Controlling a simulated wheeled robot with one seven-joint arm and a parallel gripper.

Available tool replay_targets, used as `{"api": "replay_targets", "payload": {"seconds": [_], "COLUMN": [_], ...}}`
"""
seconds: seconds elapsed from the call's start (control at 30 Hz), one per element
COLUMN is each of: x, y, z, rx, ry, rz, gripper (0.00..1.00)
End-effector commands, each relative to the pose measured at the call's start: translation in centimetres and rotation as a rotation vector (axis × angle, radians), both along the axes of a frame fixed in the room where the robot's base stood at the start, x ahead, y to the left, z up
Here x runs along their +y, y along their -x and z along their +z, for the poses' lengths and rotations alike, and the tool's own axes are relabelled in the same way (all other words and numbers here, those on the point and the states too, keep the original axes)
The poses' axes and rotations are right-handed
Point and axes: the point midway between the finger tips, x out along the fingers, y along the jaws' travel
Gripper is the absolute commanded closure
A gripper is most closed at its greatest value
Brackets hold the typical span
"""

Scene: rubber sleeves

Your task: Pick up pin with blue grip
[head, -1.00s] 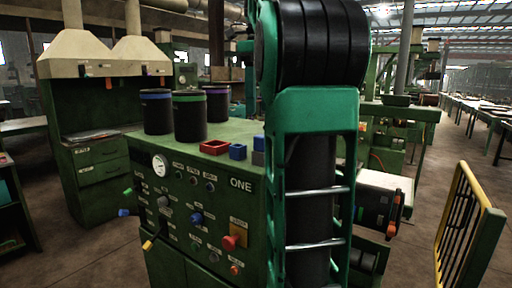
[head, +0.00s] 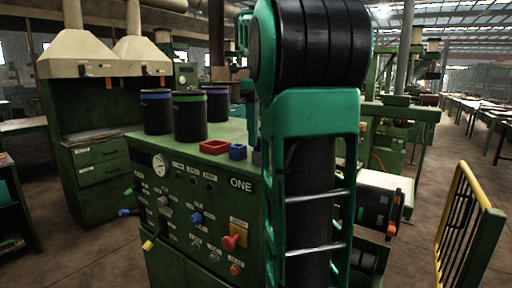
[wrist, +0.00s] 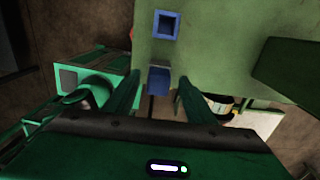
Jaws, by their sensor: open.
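In the wrist view, a small blue block-shaped piece (wrist: 159,80) lies between the fingertips of my gripper (wrist: 157,76), at the edge of the green surface. I cannot tell whether it is the grip of a pin; no shaft shows. My gripper is open, with a finger on each side of the blue piece and a gap to both. In the head view, my arm hides that spot. Another blue-ended handle (head: 125,212) sticks out low from the left side of the green machine.
The green machine top (head: 225,132) bears a red tray (head: 214,147), a small blue box (head: 238,151), also seen in the wrist view (wrist: 166,25), and dark canisters (head: 189,117). A yellow railing (head: 463,225) stands at the right, with open floor beside it.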

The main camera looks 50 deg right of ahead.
Motion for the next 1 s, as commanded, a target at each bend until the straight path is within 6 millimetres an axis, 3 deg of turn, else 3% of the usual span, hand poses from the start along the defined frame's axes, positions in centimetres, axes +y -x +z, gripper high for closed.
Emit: {"api": "replay_targets", "payload": {"seconds": [0.53,0.73,1.0], "x": [0.01,0.02,0.01], "y": [0.21,0.2,0.2], "z": [-1.12,-1.11,-1.09], "rx": [0.003,0.003,0.002], "ry": [0.002,0.001,0.002], "rz": [-0.001,-0.001,-0.001], "gripper": [0.5,0.95,0.95]}}
